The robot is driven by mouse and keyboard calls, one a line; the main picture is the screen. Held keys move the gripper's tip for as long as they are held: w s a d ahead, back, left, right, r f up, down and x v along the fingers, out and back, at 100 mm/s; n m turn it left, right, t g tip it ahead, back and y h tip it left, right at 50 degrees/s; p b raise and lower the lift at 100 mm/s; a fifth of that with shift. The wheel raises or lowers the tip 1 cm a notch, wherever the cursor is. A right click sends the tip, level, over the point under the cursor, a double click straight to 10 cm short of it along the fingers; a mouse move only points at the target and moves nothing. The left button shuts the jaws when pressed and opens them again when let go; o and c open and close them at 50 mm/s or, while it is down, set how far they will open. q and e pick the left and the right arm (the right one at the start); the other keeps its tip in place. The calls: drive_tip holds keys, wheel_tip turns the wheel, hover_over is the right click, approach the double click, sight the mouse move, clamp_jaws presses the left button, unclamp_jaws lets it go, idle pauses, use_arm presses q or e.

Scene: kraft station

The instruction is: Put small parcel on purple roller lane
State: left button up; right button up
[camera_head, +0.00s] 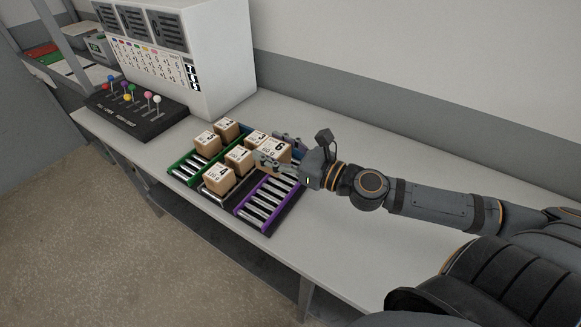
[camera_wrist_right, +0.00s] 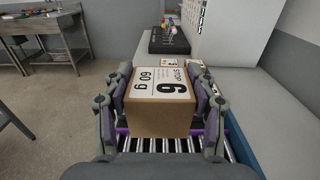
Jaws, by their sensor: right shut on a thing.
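My right gripper (camera_head: 277,164) is shut on a small brown parcel (camera_head: 276,148) with a white label reading 6 and 60 g. In the right wrist view the parcel (camera_wrist_right: 160,110) sits upright between the two fingers (camera_wrist_right: 161,112). The purple roller lane (camera_head: 268,202) is the nearest lane at the right of the rack in the head view; its front rollers are bare. In the wrist view, rollers (camera_wrist_right: 150,145) and a purple edge show under and beside the parcel. I cannot tell whether the parcel touches them. My left gripper is not in view.
Other parcels stand on the neighbouring lanes, among them parcel 4 (camera_head: 219,179), parcel 1 (camera_head: 239,159) and parcel 5 (camera_head: 207,140). A green lane (camera_head: 188,170) is at the left. A white machine (camera_head: 205,60) and a lever box (camera_head: 135,115) stand behind. The table's right side is clear.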

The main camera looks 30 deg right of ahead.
drive_tip(key=w+d+f, duration=0.4)
drive_tip(key=d+f, duration=0.1)
drive_tip(key=w+d+f+p, duration=0.1)
drive_tip(key=w+d+f, duration=0.1)
drive_tip(key=w+d, duration=0.1)
drive_tip(key=shift+d+f, duration=0.15)
drive_tip(key=shift+f, duration=0.25)
drive_tip(key=shift+w+d+f, duration=0.15)
drive_tip(key=shift+d+f, duration=0.25)
drive_tip(key=shift+f, duration=0.1)
wheel_tip(320, 180, down, 3)
drive_tip(key=shift+w+f, duration=0.1)
drive_tip(key=shift+w, duration=0.05)
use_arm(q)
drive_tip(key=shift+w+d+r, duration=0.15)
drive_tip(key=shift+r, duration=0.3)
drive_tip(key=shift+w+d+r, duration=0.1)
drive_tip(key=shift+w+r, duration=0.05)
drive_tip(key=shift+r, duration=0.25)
